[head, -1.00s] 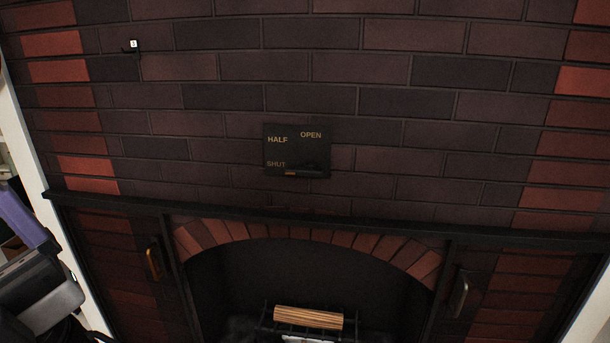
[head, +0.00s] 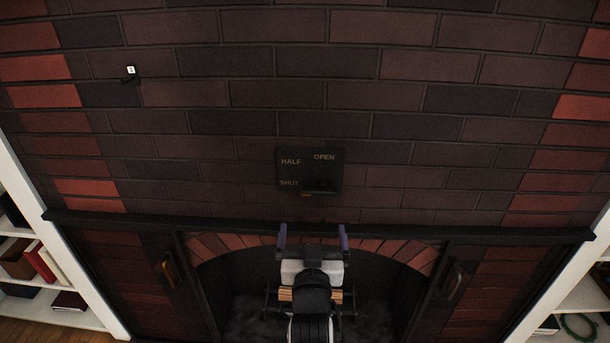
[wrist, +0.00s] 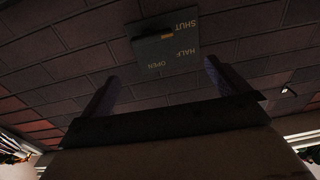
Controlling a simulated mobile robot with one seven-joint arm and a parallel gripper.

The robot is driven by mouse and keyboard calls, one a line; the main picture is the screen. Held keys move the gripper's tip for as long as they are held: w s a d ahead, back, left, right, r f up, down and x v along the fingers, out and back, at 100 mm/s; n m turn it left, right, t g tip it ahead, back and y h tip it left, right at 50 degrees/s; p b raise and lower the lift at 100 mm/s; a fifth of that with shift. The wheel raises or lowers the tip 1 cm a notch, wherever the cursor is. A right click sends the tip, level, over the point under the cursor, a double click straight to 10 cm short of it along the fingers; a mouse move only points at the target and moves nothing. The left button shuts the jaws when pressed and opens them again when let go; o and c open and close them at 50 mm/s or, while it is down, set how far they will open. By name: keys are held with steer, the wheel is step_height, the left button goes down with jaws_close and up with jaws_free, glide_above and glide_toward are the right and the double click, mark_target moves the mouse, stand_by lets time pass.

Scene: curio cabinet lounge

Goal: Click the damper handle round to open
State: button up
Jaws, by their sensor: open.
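The damper plate (head: 334,172) is a dark panel on the brick wall above the fireplace, lettered HALF, OPEN and SHUT. The damper handle (head: 306,195) is dark and hard to make out against the plate; its brass-coloured part shows at the lower edge, near SHUT. In the wrist view the plate (wrist: 148,50) appears upside down, with the brass part of the handle (wrist: 167,37) beside SHUT. My gripper (head: 313,234) is open and empty, below the plate and in front of the fireplace arch. Its two fingers (wrist: 160,86) are apart and do not touch the handle.
A dark mantel ledge (head: 150,222) crosses the wall below the plate. A small hook with a white tag (head: 131,72) is at upper left. White bookshelves (head: 90,290) flank the fireplace.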

mark_target(319, 195)
steer(key=w, duration=0.4)
steer(key=w+b, duration=0.1)
steer(key=w, duration=0.3)
steer(key=w+d+b, duration=0.1)
steer(key=w, duration=0.3)
steer(key=shift+w+d+f, duration=0.1)
steer(key=shift+w+f, duration=0.15)
steer(key=shift+w, duration=0.15)
steer(key=shift+w+f, duration=0.1)
steer(key=shift+w, duration=0.35)
steer(key=c, duration=0.9)
